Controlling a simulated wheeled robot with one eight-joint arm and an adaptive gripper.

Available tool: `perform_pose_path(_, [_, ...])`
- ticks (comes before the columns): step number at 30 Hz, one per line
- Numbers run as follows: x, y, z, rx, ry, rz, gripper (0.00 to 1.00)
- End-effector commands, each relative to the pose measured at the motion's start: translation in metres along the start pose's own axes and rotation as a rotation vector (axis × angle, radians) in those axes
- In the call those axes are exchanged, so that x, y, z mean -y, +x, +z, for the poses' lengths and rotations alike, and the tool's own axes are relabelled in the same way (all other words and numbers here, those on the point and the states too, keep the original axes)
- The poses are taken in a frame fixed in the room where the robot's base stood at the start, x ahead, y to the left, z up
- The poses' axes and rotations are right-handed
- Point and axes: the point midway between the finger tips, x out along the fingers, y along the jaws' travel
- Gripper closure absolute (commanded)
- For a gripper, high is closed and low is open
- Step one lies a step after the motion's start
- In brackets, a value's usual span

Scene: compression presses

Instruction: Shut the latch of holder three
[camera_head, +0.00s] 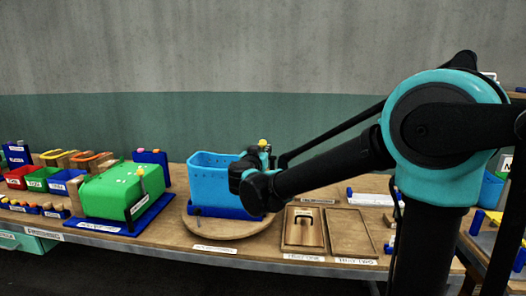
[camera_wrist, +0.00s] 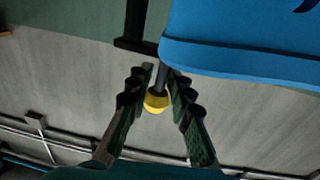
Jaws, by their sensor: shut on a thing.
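A light blue bin (camera_head: 210,172) stands in a dark blue holder (camera_head: 207,211) on a round wooden turntable (camera_head: 240,228). A latch lever with a yellow knob (camera_head: 263,143) sticks up at the bin's right side. In the wrist view, the dark lever and its yellow knob (camera_wrist: 156,102) lie between the fingers of my gripper (camera_wrist: 160,72), which is shut on the lever, with the bin's light blue wall (camera_wrist: 245,45) close beside it. My arm hides the holder's right side and the lever's lower part in the head view. I cannot read which holder is number three.
A green box (camera_head: 115,193) sits in another blue holder with its own lever (camera_head: 139,185) to the left. Small red, green and blue bins (camera_head: 62,183) stand at the far left. Wooden trays (camera_head: 352,231) lie flat to the right, in front of my arm.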

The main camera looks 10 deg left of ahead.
Motion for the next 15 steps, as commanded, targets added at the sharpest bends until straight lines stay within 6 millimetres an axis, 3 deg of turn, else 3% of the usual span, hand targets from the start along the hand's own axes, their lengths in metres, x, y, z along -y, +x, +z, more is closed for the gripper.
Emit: perform_pose_path(15, [0.0017,0.0047,-0.0022,-0.005,-0.004,0.121,1.0])
